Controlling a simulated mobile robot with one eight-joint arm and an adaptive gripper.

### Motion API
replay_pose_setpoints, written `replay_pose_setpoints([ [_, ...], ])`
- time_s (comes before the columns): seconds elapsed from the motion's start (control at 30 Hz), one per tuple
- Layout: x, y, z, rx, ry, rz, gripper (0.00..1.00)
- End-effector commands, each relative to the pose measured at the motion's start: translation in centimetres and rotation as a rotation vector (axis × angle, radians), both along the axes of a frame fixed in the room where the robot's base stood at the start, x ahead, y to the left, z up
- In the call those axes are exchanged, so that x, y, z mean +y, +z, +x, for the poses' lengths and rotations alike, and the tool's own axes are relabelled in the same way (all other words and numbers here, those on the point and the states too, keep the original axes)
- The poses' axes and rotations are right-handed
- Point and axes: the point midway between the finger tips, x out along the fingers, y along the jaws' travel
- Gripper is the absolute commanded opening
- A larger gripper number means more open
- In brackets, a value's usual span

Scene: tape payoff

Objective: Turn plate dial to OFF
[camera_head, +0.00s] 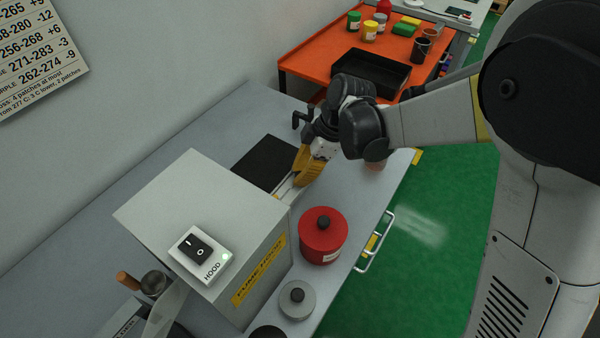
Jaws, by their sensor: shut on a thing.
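The hot plate has a flat black top (264,162), behind the grey hood box. A pale strip (287,187) of its front shows beside my gripper. My gripper (299,180), with yellow fingers, points down at this front part of the plate. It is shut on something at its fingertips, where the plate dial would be. The dial itself and its markings are hidden by the fingers, so its setting cannot be read.
The grey fume hood box (205,210) with a rocker switch (195,250) stands close in front. A red lidded pot (321,236) and a grey lidded pot (297,299) stand to its right. An orange table (310,62) holds a black tray (370,72) and several jars.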

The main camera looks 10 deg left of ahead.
Motion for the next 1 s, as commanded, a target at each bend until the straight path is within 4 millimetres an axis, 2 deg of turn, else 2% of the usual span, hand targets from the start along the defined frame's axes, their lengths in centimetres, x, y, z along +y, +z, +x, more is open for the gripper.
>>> replay_pose_setpoints([
  [0.23, 0.0, -0.1, -0.1, 0.002, 0.001, -0.001, 0.0],
  [0.27, 0.0, -0.1, -0.1, 0.001, 0.0, -0.001, 0.25],
  [0.3, 0.0, -0.1, -0.1, 0.001, 0.0, -0.001, 0.31],
  [0.67, -0.2, 0.4, 0.1, 0.0, -0.002, -0.001, 0.31],
  [0.77, -0.7, 1.7, 0.2, 0.001, -0.003, -0.001, 0.31],
  [1.0, -2.7, 6.6, 0.7, 0.001, -0.003, -0.001, 0.31],
])
